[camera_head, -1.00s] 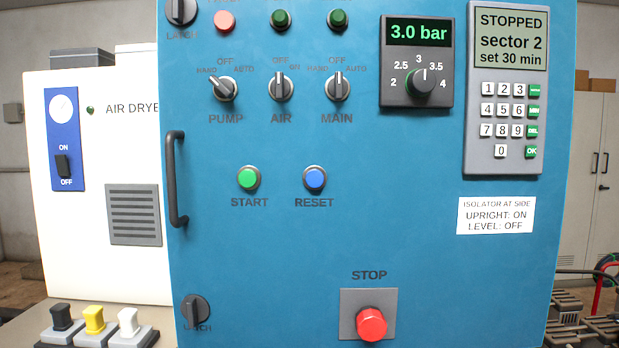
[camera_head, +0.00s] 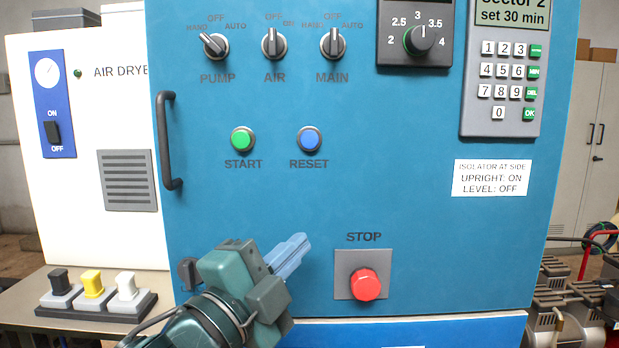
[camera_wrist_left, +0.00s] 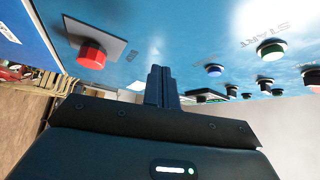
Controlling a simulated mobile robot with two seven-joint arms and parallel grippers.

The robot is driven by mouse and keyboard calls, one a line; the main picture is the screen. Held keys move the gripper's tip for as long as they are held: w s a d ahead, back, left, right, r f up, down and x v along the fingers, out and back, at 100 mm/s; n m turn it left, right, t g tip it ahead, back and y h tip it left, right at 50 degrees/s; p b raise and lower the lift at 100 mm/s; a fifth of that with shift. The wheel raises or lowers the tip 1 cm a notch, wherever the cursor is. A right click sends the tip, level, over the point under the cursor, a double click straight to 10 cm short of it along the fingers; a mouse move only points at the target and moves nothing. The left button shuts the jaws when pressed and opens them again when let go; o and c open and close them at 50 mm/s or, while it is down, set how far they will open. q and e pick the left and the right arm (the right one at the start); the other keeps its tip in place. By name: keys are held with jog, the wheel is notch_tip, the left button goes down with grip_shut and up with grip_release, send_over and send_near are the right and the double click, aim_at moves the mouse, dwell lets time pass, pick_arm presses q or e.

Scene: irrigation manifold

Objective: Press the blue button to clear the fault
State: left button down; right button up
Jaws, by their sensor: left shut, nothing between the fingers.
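The blue RESET button (camera_head: 310,139) sits on the blue panel (camera_head: 400,220), right of the green START button (camera_head: 242,139). My left gripper (camera_head: 303,240) is shut and empty, below the RESET button and left of the red STOP button (camera_head: 365,284). Its fingers point up and right, apart from the blue button. In the left wrist view the shut fingers (camera_wrist_left: 158,72) point toward the panel, with the blue button (camera_wrist_left: 214,70) to their right and the red button (camera_wrist_left: 91,55) to their left. My right gripper does not show.
Selector switches (camera_head: 273,44) and a pressure dial (camera_head: 420,40) are above. A black door handle (camera_head: 168,140) sticks out at the panel's left. Black, yellow and white levers (camera_head: 92,284) stand on a bench at lower left. A keypad (camera_head: 503,80) is at upper right.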

aim_at(309, 139)
pick_arm(q)
jog(key=s+r+m+h, duration=0.1)
jog(key=s+r+m, duration=0.2)
jog(key=r, duration=0.3)
jog(key=s+d+r+m+h, duration=0.1)
jog(key=s+r+m+h, duration=0.1)
jog(key=s+r+m, duration=0.2)
notch_tip(309, 139, up, 2)
jog(key=shift+d+r+m+t, duration=0.15)
jog(key=shift+m+t, duration=0.15)
jog(key=shift+m, duration=0.3)
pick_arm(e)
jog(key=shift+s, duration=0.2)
pick_arm(q)
jog(key=shift+w, duration=0.1)
jog(key=w, duration=0.8)
jog(key=shift+w+b, duration=0.25)
jog(key=shift+b, duration=0.1)
jog(key=shift+w, duration=0.15)
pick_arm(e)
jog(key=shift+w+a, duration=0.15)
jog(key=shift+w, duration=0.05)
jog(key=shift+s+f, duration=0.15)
